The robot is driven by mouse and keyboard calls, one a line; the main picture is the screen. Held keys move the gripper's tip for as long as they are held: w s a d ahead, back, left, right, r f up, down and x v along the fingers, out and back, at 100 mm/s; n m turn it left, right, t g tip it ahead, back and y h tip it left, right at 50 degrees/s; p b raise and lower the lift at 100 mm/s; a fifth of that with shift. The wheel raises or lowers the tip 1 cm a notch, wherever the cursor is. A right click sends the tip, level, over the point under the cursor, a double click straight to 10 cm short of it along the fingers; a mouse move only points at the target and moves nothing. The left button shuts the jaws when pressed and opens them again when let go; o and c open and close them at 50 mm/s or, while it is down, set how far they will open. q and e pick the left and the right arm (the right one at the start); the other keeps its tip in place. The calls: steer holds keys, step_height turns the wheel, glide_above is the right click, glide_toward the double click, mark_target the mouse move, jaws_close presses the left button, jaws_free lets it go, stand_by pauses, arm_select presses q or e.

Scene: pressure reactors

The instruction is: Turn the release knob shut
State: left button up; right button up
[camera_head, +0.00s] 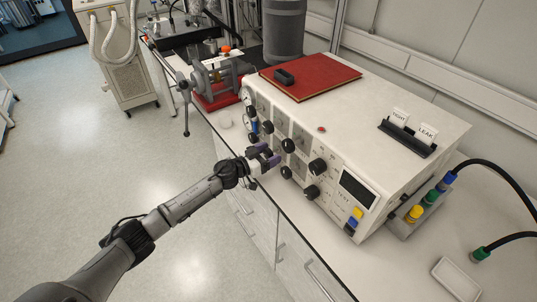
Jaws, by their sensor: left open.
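The white control box (415,101) stands on the bench, with several black knobs, small gauges and a dark display on its front panel. My left gripper (271,158) is open at the panel's left part, its purple-tipped fingers close to the black knobs. One black knob (288,145) sits just right of the fingertips, and another (286,172) sits just below them. I cannot tell which knob is the release knob, nor whether the fingers touch one. My right gripper is not in view.
A red book (325,73) with a small black object lies on the box. A black holder (407,138) there carries TIGHT and LEAK cards. A red-based clamp device (217,82) stands left of the box. Cabled connectors (432,198) are on the right. Open floor lies left of the bench.

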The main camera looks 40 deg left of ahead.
arm_select(q)
steer(key=shift+c, duration=0.4)
steer(key=c, duration=0.8)
steer(key=shift+c, duration=0.2)
